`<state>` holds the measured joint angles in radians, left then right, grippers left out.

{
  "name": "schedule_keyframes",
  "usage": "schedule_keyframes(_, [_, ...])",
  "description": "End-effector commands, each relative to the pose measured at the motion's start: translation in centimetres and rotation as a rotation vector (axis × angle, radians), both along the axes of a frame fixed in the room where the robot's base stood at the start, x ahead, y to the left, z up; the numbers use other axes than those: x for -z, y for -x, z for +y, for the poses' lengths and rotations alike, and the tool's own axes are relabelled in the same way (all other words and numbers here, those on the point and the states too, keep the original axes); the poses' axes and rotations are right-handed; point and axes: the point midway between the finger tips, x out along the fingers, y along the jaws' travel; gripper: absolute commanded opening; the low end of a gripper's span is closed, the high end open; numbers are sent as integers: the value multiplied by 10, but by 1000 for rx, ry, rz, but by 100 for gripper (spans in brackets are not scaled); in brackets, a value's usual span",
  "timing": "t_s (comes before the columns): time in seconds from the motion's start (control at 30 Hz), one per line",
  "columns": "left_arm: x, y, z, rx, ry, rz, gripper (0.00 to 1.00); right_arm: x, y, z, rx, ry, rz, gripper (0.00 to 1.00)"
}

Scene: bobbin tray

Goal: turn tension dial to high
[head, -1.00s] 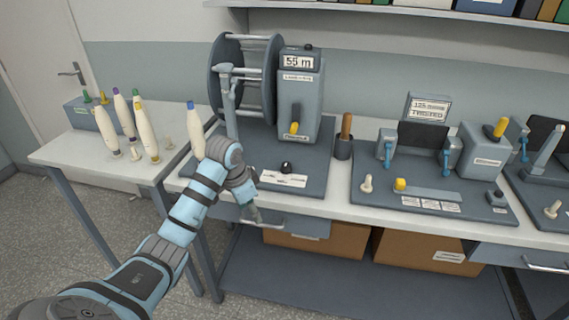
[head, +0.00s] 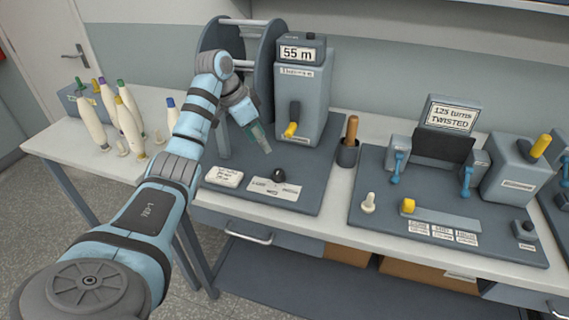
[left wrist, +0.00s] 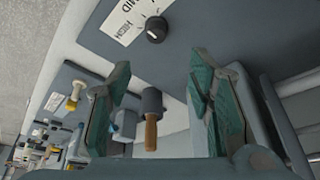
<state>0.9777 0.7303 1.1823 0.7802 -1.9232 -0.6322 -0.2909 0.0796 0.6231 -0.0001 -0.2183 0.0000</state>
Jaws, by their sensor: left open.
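The tension dial (head: 279,175) is a small black knob at the front of the dark base plate of the winder, with a white printed label (head: 275,190) in front of it. In the left wrist view the dial (left wrist: 156,28) shows beyond the fingertips, and the words HIGH and MID can be read on its label (left wrist: 128,18). The pointer direction is too small to tell surely. My left gripper (head: 260,138) is open and empty, above the plate, behind and left of the dial, not touching it. It also shows in the left wrist view (left wrist: 160,66).
The winder's grey counter box (head: 308,90) reads 55 m and has a yellow lever (head: 290,130). A wooden-handled tool stands in a dark cup (head: 347,153) to the right. A white block (head: 223,176) lies left of the dial. Several bobbins (head: 128,122) stand far left.

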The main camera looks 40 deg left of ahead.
Motion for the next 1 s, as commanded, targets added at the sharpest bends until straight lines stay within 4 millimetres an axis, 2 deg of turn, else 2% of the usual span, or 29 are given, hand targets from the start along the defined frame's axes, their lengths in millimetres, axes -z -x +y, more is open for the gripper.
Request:
schedule_keyframes(0.17, [39,-14,-9,3,3,5,47,4,9,0,0,0,14,40])
schedule_keyframes(0.3, [80,-27,-16,3,2,6,47,8,18,0,1,1,29,40])
schedule_keyframes(0.4, [104,-36,-20,2,2,5,47,11,16,0,1,1,27,40])
schedule_keyframes(0.5, [118,-41,-22,0,1,3,47,14,11,0,0,1,19,40])
schedule_keyframes(0.63, [126,-44,-22,-1,-1,2,47,15,6,0,0,0,9,40])
schedule_keyframes(0.87, [127,-45,-23,-1,-1,2,47,14,7,0,0,0,11,40])
schedule_keyframes(1.0, [127,-45,-23,-1,-1,2,28,14,9,0,0,0,13,40])
